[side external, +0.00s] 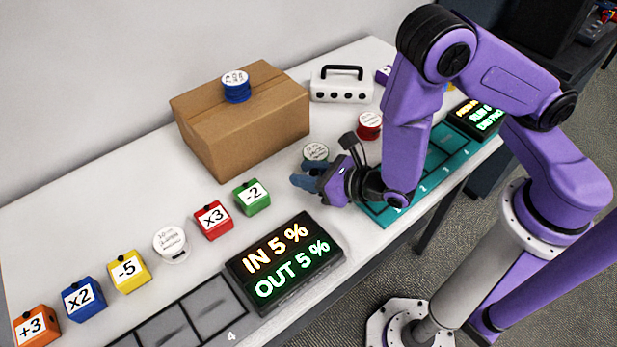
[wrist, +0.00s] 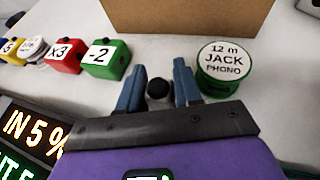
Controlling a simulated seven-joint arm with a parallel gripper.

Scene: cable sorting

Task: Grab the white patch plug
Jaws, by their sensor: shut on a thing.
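My gripper (side external: 303,179) is low over the white table, its blue fingers pointing left between the green spool and the dark display. In the wrist view my gripper (wrist: 157,78) has its two fingers closed on either side of a small thing with a round black knob (wrist: 158,89). The knob is like those on top of the coloured plugs. The body under it is hidden or blends with the table, so I cannot make out its colour or any label. In the side view the held thing is hidden by my fingers.
A green spool (wrist: 224,69) stands just right of my fingers in the wrist view. A green -2 plug (side external: 252,197) and a red x3 plug (side external: 213,221) stand to the left. A cardboard box (side external: 240,130) is behind; a lit display (side external: 285,262) is in front.

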